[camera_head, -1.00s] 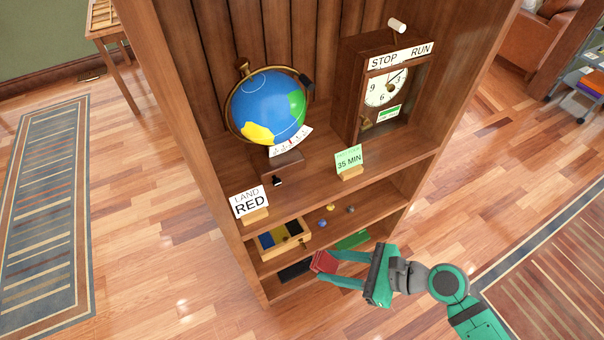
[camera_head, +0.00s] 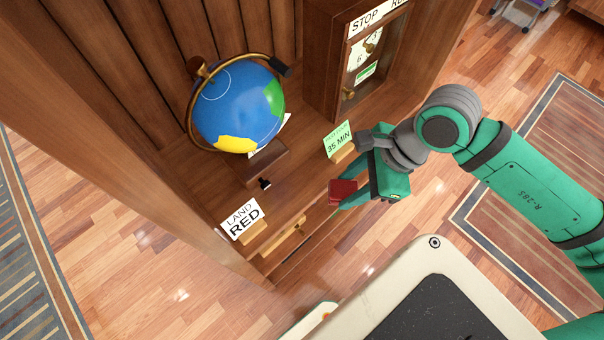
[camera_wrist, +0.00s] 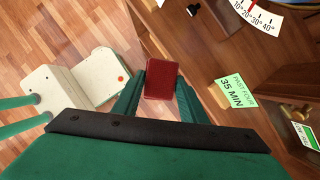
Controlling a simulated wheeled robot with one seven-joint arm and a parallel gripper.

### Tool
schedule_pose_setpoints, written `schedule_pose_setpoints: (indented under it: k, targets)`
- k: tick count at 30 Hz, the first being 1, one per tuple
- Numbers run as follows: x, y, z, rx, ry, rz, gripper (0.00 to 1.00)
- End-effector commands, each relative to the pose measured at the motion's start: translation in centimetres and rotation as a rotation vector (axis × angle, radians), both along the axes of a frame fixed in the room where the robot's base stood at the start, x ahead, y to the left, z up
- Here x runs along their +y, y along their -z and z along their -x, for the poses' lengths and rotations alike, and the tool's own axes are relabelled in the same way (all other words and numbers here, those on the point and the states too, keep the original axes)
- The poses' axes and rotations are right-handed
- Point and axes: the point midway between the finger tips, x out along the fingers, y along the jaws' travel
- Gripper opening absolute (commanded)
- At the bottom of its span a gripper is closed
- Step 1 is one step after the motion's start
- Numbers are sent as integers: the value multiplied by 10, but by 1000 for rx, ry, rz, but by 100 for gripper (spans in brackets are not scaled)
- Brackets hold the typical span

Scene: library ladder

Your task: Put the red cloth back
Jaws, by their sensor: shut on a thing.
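The red cloth (camera_head: 342,191) is a small folded dark-red block. My gripper (camera_head: 346,196) is shut on it and holds it in front of the bookcase, near the front edge of the shelf with the globe. In the wrist view the red cloth (camera_wrist: 160,79) sits between the two green fingers, with floor and shelf edge behind it. The lower shelves are mostly hidden in the head view; part of a wooden tray (camera_head: 284,238) shows below the "LAND RED" card.
The globe (camera_head: 238,108), a "LAND RED" card (camera_head: 243,218), a "35 MIN" card (camera_head: 338,140) and a clock box (camera_head: 362,58) stand on the shelf. The floor to the left of the bookcase is clear. My pale base is below.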

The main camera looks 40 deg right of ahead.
Motion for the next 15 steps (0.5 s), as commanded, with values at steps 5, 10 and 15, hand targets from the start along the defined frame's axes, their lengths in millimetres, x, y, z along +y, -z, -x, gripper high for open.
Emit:
schedule_pose_setpoints:
  k: [5, 10, 15]
  targets:
    - [5, 16, -37, -3, -3, -5, 14]
    - [11, 33, -71, -2, -2, -7, 14]
    - [14, 62, -94, -2, -3, -7, 14]
